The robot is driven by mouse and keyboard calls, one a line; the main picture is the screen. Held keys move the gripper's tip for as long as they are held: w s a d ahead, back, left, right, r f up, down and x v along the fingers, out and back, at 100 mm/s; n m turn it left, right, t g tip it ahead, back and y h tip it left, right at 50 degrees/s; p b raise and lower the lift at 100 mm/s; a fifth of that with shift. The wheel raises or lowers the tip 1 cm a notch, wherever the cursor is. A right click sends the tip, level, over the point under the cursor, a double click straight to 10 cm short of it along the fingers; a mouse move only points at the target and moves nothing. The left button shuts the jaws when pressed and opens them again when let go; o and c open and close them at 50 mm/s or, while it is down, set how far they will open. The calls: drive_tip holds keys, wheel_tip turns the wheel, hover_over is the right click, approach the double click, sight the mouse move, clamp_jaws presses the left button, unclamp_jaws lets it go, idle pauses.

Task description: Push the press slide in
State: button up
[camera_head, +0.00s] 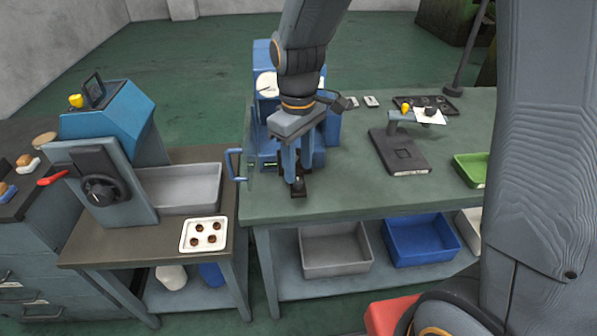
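The blue press (262,50) stands on the left part of the green-topped bench. My arm and gripper hide much of it. A blue handle (235,165) sticks out at its left side, over the bench's left edge. I cannot make out the press slide clearly behind my gripper, nor how far in it is. My gripper (298,188) points down in front of the press, with its dark fingertips low over the bench top. The gap between the fingers is too small to judge, and I cannot tell whether they touch the press.
A dark stand (400,152) with a small platform is right of my gripper. A green tray (471,169) lies further right. A grey bin (335,250) and a blue bin (422,240) are on the shelf below. A blue-grey machine (110,125) stands left. Bare bench top lies in front.

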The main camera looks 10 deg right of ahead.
sight(298, 180)
drive_tip(key=shift+f+p, duration=0.35)
drive_tip(key=shift+f, duration=1.45)
clamp_jaws()
